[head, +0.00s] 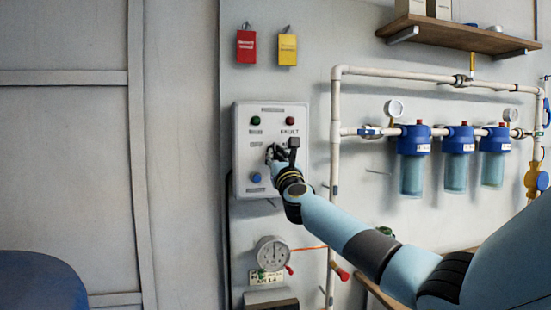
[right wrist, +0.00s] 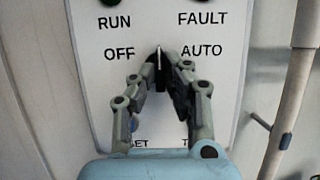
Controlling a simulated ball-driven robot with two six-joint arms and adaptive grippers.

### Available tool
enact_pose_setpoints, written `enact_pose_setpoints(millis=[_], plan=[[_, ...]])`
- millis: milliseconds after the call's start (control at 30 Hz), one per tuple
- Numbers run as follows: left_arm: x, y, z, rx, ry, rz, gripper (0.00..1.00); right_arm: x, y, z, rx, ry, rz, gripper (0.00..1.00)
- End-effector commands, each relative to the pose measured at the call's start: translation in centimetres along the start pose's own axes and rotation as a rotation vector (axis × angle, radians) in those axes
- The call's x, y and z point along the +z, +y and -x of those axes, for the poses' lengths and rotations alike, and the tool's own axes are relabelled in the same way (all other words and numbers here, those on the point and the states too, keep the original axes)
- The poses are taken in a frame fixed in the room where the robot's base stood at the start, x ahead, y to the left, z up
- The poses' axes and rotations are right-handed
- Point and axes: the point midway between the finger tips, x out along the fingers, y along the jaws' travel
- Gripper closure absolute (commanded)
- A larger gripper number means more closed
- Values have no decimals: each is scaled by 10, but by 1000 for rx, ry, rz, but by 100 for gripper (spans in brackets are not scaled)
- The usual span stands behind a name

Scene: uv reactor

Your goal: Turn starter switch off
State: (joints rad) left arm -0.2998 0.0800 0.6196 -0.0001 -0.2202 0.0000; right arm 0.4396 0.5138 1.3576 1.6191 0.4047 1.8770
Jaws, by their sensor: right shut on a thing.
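The starter panel (head: 244,145) is a pale grey box on the wall; its white face also fills the right wrist view (right wrist: 90,75). The dark starter switch (right wrist: 159,58) sits between the labels OFF and AUTO. My right gripper (right wrist: 160,82) is shut on the switch, one finger on each side. In the head view the right gripper (head: 275,153) is at the panel's middle and hides most of the switch. A thin upright edge shows between the fingertips; the exact switch setting is hard to tell. My left gripper is not in view.
The panel has a green lamp (head: 255,121), a red lamp (head: 290,121) and a blue button (head: 255,178). A pressure gauge (head: 271,252) is below. White pipe (head: 335,200) runs close on the right, with blue filters (head: 413,140) beyond. The wall left of the panel is bare.

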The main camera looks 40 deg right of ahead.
Motion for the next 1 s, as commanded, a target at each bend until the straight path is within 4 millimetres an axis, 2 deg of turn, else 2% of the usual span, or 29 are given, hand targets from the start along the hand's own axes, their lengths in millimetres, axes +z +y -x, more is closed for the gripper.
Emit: enact_pose_setpoints(millis=[500, 1000], plan=[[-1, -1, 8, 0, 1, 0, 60, 0, -4, 0, 159, 2, 382, 100], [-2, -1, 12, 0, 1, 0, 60, 0, -4, 0, 209, 2, 501, 100]])
